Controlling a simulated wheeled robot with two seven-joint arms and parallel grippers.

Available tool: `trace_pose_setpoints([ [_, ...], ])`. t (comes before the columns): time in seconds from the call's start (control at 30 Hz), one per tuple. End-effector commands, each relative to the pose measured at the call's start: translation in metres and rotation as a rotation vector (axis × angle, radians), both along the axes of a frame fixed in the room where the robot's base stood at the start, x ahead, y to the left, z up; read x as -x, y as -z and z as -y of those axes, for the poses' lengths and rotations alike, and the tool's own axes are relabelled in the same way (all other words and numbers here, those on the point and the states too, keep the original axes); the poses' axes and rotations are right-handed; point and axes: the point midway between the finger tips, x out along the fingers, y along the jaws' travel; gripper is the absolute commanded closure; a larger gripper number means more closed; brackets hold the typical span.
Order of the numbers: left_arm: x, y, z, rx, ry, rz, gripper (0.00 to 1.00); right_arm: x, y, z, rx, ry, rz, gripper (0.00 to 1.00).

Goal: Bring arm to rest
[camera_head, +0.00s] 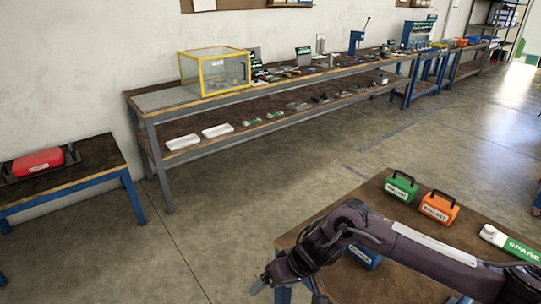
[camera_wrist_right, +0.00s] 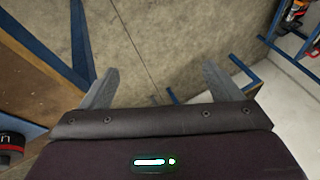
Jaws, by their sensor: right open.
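My right arm reaches in from the lower right in the head view, bent over the near table. My right gripper (camera_head: 285,286) is past the table's left edge. In the right wrist view my right gripper (camera_wrist_right: 160,90) has its two fingers well apart, with nothing between them and the concrete floor beneath. My left gripper is in neither view.
The near table (camera_head: 318,222) bears a green case (camera_head: 401,187), an orange case (camera_head: 438,208), a white and green SPARE box (camera_head: 510,242) and a partly hidden blue case (camera_head: 364,256). A red object (camera_head: 38,162) lies on the left bench. Open floor (camera_head: 250,180) lies between.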

Motion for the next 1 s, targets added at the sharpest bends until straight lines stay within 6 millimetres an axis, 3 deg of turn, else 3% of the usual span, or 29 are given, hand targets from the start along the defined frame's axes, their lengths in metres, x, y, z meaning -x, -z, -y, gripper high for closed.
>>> trace_pose_setpoints([
  [0.1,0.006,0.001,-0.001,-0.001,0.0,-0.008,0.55,-0.017,0.028,-0.027,-0.141,-0.009,0.041,0.15],
  [0.23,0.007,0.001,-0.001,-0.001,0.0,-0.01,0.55,-0.043,0.076,-0.035,-0.264,0.038,0.135,0.15],
  [0.33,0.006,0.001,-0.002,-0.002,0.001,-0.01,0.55,-0.05,0.132,-0.018,-0.287,0.113,0.203,0.15],
  [0.47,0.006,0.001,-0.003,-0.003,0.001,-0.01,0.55,-0.033,0.218,0.023,-0.219,0.213,0.258,0.15],
  [0.6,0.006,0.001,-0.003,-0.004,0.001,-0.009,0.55,0.015,0.298,0.069,-0.099,0.28,0.258,0.15],
  [0.67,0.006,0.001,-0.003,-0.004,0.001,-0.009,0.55,0.042,0.329,0.087,-0.042,0.296,0.246,0.15],
  [0.8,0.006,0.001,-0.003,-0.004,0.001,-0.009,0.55,0.118,0.392,0.129,0.097,0.316,0.192,0.15],
  [1.0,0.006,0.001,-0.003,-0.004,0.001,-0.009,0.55,0.247,0.454,0.178,0.285,0.297,0.075,0.15],
])
